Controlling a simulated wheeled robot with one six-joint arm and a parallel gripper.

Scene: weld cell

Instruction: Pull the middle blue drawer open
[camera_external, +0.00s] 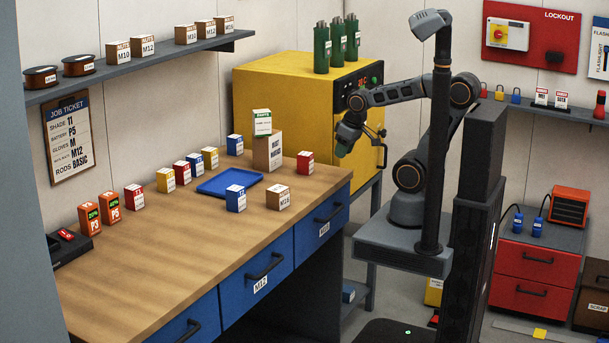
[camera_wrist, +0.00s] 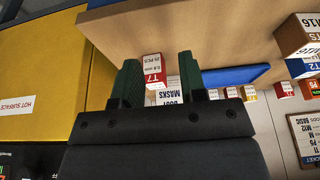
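The middle blue drawer (camera_external: 235,304) is in the front of the wooden workbench, with a dark bar handle (camera_external: 265,266) and an M12 label. Its face looks flush with the bench front. One blue drawer (camera_external: 306,241), labelled M10, is to its right and another blue drawer (camera_external: 207,312) is to its left; both look shut. My gripper (camera_external: 342,151) is raised beyond the bench's far right corner, in front of the yellow oven, well away from the middle handle. In the wrist view its green fingers (camera_wrist: 160,82) stand apart with nothing gripped. The drawers cannot be made out there.
The bench top (camera_external: 170,248) carries small labelled boxes, a blue tray (camera_external: 230,181) and a brown box (camera_external: 268,152). A red T7 box (camera_wrist: 153,68) shows beyond my fingers. The yellow oven (camera_external: 285,110) stands behind my arm. A red drawer cabinet (camera_external: 540,262) is at right.

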